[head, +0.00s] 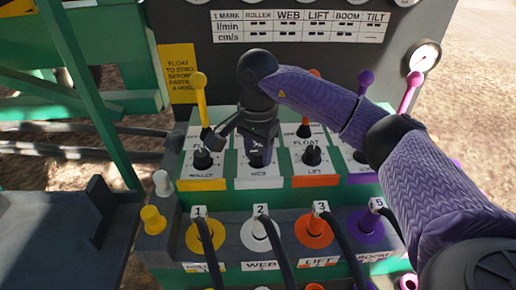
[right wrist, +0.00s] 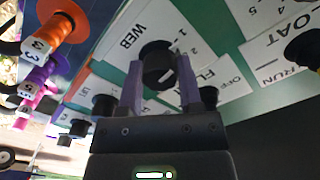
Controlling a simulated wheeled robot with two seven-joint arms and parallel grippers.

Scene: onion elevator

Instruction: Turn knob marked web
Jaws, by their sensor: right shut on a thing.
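The web knob (right wrist: 157,66) is a black round knob on a white panel plate marked WEB, and it shows best in the right wrist view. My right gripper (right wrist: 160,82) is shut on it, with one purple-grey finger on each side. In the head view my right gripper (head: 256,146) points down onto the WEB plate (head: 258,182) and mostly hides the knob. The knob's pointer and setting cannot be made out clearly. My left gripper is not in view.
Similar black knobs stand close by, for roller (head: 202,159) and lift (head: 311,156). A yellow lever (head: 200,95) rises to the left of the gripper. Numbered hose couplings, including the orange one (head: 314,232), line the lower front. A gauge (head: 425,56) is at upper right.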

